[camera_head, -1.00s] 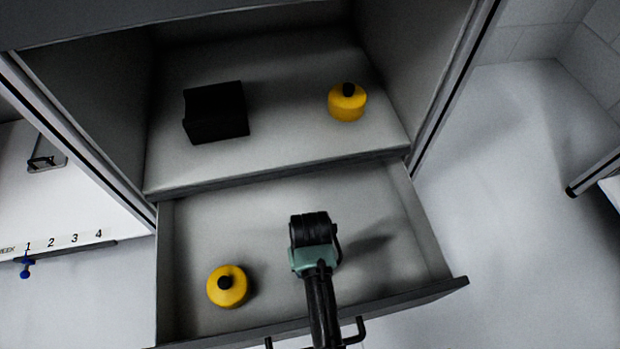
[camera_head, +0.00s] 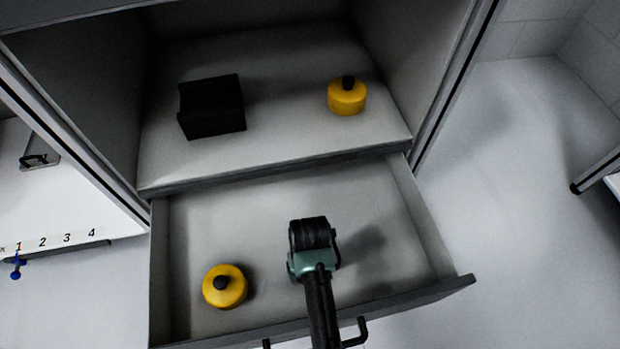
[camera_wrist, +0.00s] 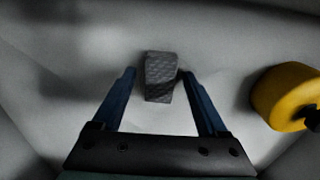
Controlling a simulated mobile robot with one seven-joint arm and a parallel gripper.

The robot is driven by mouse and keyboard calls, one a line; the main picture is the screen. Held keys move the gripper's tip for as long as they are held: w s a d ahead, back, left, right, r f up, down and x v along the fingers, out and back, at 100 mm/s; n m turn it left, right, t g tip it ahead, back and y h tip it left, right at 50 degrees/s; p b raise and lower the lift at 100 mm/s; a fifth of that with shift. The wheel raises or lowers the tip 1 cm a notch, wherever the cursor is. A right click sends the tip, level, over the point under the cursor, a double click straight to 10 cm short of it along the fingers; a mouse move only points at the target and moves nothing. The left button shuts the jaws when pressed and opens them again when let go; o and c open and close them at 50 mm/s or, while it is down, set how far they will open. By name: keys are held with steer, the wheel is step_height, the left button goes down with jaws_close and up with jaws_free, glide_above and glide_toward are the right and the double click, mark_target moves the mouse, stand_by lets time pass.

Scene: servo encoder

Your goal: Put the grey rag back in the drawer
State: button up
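The grey rag (camera_wrist: 160,78) shows in the wrist view as a small textured dark grey block, just between and beyond my fingertips. My gripper (camera_wrist: 159,74) is open, its two blue fingers apart with a gap on each side of the rag. Whether the rag rests on the drawer floor or how far below the tips it lies, I cannot tell for sure. In the head view my arm's end is over the open drawer (camera_head: 215,205); the fingers and the rag are hidden behind it there.
A yellow round container (camera_head: 224,287) stands in the drawer at the left; it also shows at the right of the wrist view (camera_wrist: 283,94). On the shelf above are a black box (camera_head: 211,106) and another yellow container (camera_head: 346,97). The drawer's right side is clear.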

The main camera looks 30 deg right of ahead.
step_height(320, 180, up, 12)
steer(key=p, duration=0.8)
steer(key=shift+r, duration=0.15)
